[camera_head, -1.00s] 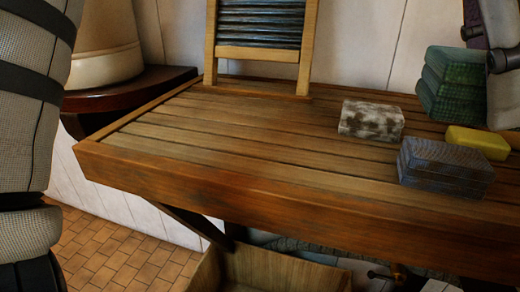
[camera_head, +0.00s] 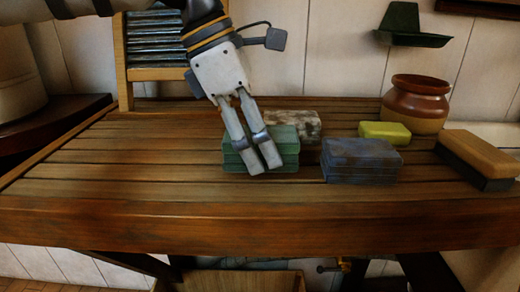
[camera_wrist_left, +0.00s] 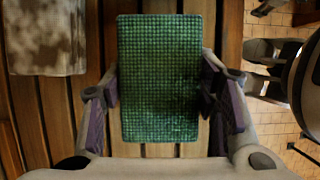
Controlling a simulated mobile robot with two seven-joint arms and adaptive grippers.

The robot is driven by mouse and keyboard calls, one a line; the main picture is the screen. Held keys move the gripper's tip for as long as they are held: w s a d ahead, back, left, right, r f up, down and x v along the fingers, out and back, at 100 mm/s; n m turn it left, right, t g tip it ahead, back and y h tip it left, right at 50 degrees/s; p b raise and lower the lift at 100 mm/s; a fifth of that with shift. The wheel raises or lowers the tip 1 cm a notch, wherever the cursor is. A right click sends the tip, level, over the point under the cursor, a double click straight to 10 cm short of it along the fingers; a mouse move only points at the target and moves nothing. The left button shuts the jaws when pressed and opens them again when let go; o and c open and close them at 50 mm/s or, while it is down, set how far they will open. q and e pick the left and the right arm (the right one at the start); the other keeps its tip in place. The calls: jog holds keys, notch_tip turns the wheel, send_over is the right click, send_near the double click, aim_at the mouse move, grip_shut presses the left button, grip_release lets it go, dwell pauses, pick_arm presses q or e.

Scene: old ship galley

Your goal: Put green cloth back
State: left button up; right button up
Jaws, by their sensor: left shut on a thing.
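The green cloth (camera_head: 236,160) is a folded, stacked block at the middle of the slatted wooden table (camera_head: 120,172). My left gripper (camera_head: 263,164) comes down over it from above and is shut on it. In the left wrist view the green cloth (camera_wrist_left: 160,70) sits between the two fingers, its woven top facing the camera. The cloth is at or very near the slats; I cannot tell if it touches them. It is left of a folded blue-grey cloth (camera_head: 361,162) and in front of a mottled cloth (camera_head: 293,124). My right gripper is not in view.
A yellow block (camera_head: 385,132), a brown-and-tan pot (camera_head: 416,104) and a wooden brush-like block (camera_head: 480,157) stand on the right. A washboard (camera_head: 155,73) leans at the back left. The table's left part is clear. A green holder (camera_head: 405,30) is on the wall.

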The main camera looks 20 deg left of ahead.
pick_arm(q)
jog(key=shift+s+f, duration=0.1)
jog(key=shift+f, duration=0.8)
jog(key=o, duration=1.2)
jog(key=shift+f, duration=0.2)
jog(key=shift+r, duration=0.1)
jog(key=v, duration=1.2)
jog(key=shift+r, duration=0.1)
